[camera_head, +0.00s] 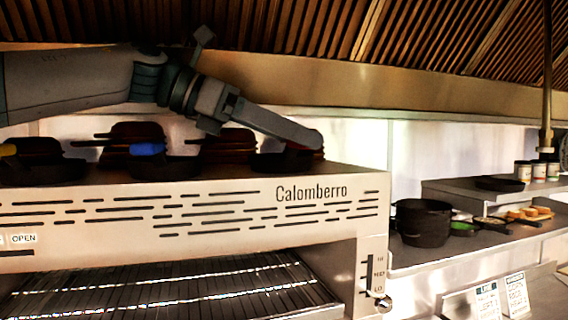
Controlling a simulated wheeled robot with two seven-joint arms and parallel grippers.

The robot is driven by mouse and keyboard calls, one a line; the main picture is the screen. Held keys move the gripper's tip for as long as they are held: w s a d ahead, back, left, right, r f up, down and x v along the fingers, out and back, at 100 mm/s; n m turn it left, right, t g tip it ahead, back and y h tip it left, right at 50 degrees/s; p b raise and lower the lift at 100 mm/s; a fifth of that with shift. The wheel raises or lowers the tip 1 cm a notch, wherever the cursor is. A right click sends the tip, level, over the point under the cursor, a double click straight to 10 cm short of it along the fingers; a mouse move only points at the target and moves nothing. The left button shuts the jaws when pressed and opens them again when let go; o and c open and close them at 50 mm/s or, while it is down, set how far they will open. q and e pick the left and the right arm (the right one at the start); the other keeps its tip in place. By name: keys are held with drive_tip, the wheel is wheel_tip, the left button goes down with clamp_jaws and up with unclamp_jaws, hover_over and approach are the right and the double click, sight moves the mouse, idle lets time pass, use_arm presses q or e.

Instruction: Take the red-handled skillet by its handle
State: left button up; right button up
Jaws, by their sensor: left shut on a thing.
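The red-handled skillet (272,163) is a dark pan on top of the Calomberro oven, at the right end of a row of pans. My left gripper (312,141) reaches in from the upper left, over the pan, and is shut on its handle. Only a little red shows under the fingers; most of the handle is hidden behind them. The pan appears to rest on the oven top. My right gripper is not in view.
A blue-handled skillet (165,168) and a yellow-handled one (40,172) stand to the left. Dark pan stacks (228,142) stand behind. The hood edge (400,103) runs above my arm. A black pot (423,222) stands on the lower counter at right.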

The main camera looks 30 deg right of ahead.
use_arm(q)
drive_tip(key=shift+f, duration=0.3)
drive_tip(key=shift+r, duration=0.4)
drive_tip(key=shift+c, duration=1.3)
wheel_tip(320, 180, up, 3)
drive_tip(key=shift+w+d+f, duration=0.1)
drive_tip(key=shift+c, duration=0.5)
drive_tip(key=s+d+r, duration=0.6)
drive_tip(key=s+r, duration=0.1)
drive_tip(key=s, duration=0.3)
drive_tip(key=shift+r, duration=0.35)
